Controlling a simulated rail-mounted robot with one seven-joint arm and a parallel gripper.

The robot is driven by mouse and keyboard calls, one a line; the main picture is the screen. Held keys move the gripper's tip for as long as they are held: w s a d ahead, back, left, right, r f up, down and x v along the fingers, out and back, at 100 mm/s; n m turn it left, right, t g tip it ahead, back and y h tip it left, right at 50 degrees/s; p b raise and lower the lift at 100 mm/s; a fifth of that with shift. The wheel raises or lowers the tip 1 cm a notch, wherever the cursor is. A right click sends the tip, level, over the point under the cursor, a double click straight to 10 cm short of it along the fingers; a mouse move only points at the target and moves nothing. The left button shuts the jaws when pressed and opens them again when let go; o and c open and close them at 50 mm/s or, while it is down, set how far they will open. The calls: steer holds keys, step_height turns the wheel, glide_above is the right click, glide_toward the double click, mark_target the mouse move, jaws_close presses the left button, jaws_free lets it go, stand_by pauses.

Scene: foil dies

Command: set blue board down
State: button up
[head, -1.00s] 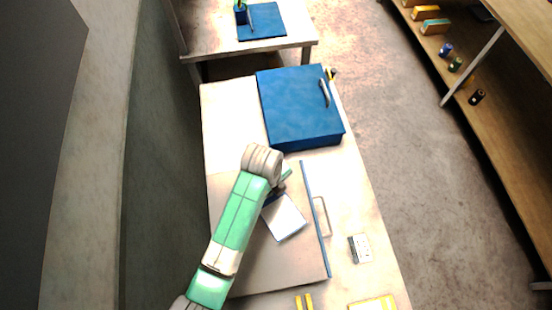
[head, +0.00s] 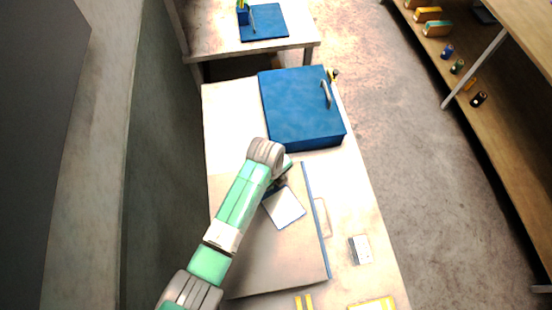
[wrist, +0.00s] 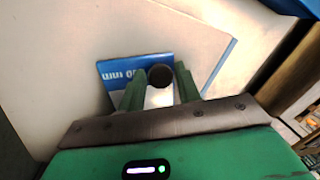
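The blue board (wrist: 116,73) shows blue with white lettering and a white part in the wrist view. A dark round knob (wrist: 160,76) stands on it. In the head view it shows mostly as a pale square (head: 286,208) with a dark blue strip, partly hidden by my wrist. My gripper (wrist: 161,80) has its green fingers on either side of the knob, and they look shut on it. In the head view my gripper (head: 282,180) is over the large grey-beige panel (head: 265,260). I cannot tell whether the board touches the panel.
The panel has a blue right edge and a handle (head: 324,217). A blue box (head: 300,105) with a handle stands behind it on the table (head: 232,125). A small white item (head: 360,249) and yellow items (head: 372,304) lie at the right and front. A shelf stands far right.

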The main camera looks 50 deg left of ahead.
steer(key=shift+o, duration=1.1)
steer(key=shift+r, duration=0.1)
step_height(320, 180, up, 12)
steer(key=s, duration=0.2)
steer(key=shift+w, duration=0.1)
